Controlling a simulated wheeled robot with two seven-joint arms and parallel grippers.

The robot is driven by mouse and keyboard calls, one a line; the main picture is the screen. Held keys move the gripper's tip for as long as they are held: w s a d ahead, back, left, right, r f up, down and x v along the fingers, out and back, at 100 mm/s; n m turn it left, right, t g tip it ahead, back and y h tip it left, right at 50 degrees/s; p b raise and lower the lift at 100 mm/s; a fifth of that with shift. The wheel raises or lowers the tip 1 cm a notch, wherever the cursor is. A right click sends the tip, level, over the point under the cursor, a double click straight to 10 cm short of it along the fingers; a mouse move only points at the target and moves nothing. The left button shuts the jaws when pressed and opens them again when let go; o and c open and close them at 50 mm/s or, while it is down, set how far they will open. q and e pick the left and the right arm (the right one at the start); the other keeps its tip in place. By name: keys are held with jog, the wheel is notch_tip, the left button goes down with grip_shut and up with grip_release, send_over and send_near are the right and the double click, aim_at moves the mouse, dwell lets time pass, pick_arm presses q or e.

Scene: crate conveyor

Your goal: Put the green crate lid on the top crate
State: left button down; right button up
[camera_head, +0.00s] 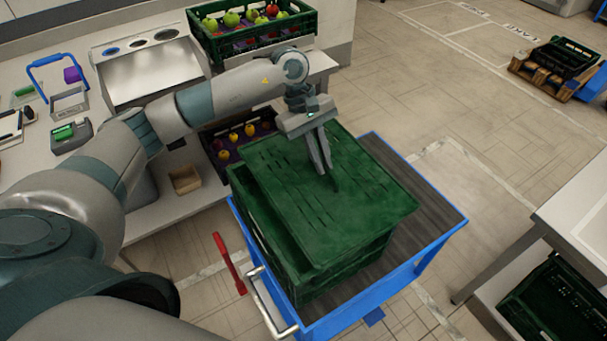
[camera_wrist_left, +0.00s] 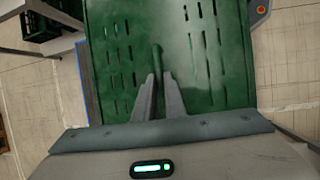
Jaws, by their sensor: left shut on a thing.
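The green crate lid (camera_head: 365,205) is a slotted flat panel over the top crate (camera_head: 262,238) on the blue-framed cart. It also fills the middle of the left wrist view (camera_wrist_left: 205,60). My left gripper (camera_head: 323,172) is shut on the lid's raised grip near its middle; the fingers show in the left wrist view (camera_wrist_left: 158,92). The lid sits shifted and slightly turned, with a strip of the crate's opening showing along its left side. I cannot tell whether the lid touches the rim. My right gripper is not in view.
The blue cart (camera_head: 445,215) has bare deck to the right of the crate and a metal handle (camera_head: 268,305) in front. An apple crate (camera_head: 250,40) stands on the back counter. A white table (camera_head: 580,205) stands at the right.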

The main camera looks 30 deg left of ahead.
aim_at(301, 174)
pick_arm(q)
jog(key=s+a+f, duration=0.1)
jog(key=s+a+f+p, duration=0.1)
jog(key=a, duration=0.1)
jog(key=shift+s+a, duration=0.1)
jog(key=shift+s, duration=0.15)
jog(key=shift+s+a+f, duration=0.15)
jog(key=shift+a+f, duration=0.05)
jog(key=shift+f, duration=0.05)
jog(key=shift+f+p, duration=0.4)
jog(key=shift+p, duration=0.2)
jog(key=shift+f+p, duration=0.75)
jog(key=shift+f, duration=0.85)
